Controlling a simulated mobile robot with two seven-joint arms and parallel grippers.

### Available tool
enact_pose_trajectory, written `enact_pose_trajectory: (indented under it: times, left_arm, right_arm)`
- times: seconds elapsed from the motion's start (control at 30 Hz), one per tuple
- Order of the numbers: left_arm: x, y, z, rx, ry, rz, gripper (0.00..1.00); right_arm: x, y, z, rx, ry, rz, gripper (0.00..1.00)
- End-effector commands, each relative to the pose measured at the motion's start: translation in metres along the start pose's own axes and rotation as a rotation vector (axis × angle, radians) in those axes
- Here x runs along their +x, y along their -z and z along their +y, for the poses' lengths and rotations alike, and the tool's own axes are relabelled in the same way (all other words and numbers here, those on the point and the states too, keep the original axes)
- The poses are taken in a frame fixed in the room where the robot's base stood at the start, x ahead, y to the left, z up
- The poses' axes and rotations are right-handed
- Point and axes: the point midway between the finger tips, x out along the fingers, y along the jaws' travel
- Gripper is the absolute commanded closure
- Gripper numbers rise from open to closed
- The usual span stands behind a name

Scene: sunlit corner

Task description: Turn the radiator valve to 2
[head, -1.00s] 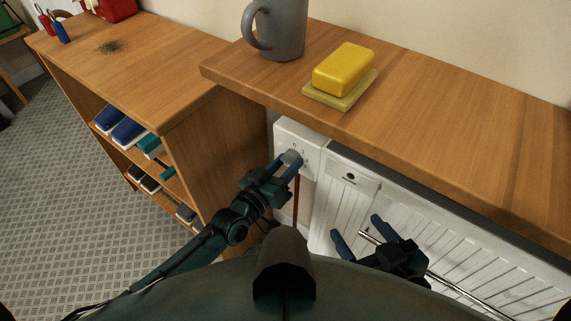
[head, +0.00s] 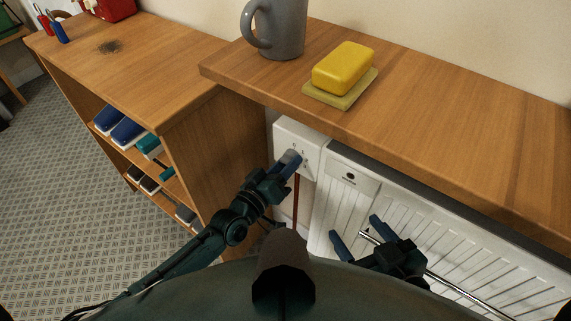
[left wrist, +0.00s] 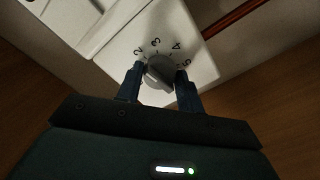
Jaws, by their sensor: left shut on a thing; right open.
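The radiator valve is a round grey knob (left wrist: 160,72) on a white plate (left wrist: 115,40), with the numbers 2, 3, 4 and 5 around it in the left wrist view. I cannot clearly tell which number the knob points to. My left gripper (head: 289,160) is shut on the knob, one blue finger on each side; its fingers also show in the left wrist view (left wrist: 160,80). In the head view the fingers mostly hide the knob. My right gripper (head: 357,233) is open and empty in front of the white radiator (head: 400,225).
A wooden shelf (head: 450,130) juts out above the valve and radiator, bearing a grey mug (head: 280,30) and a yellow block (head: 343,67) on a flat base (head: 340,97). A wooden bookcase (head: 240,150) stands close to the left. A reddish pipe (head: 296,200) runs below the valve.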

Motion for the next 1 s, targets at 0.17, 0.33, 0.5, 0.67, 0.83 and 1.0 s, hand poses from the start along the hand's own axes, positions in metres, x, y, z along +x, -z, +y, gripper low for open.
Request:
enact_pose_trajectory:
  times: [0.17,0.33,0.5,0.67,0.83,1.0]
  left_arm:
    - [0.0,0.0,0.001,0.001,-0.001,-0.001,0.55]
    - [0.0,0.0,0.0,0.001,-0.001,0.0,0.42]
    - [0.0,0.0,0.0,0.001,0.0,0.0,0.42]
    - [-0.007,0.0,-0.001,0.002,0.002,-0.001,0.42]
    - [-0.036,0.0,0.0,0.001,0.003,-0.003,0.42]
    - [-0.076,0.0,0.0,0.003,0.003,-0.004,0.42]
  right_arm:
    - [0.0,0.0,0.0,0.0,0.001,0.0,0.35]
    - [0.0,0.0,0.0,0.0,0.001,-0.001,0.35]
    - [0.0,0.0,0.0,0.001,0.001,-0.001,0.35]
    - [-0.001,0.002,0.0,0.002,0.001,0.0,0.35]
    - [-0.003,0.01,0.001,0.014,-0.003,0.01,0.35]
    - [-0.008,0.017,0.004,0.028,-0.01,0.021,0.35]
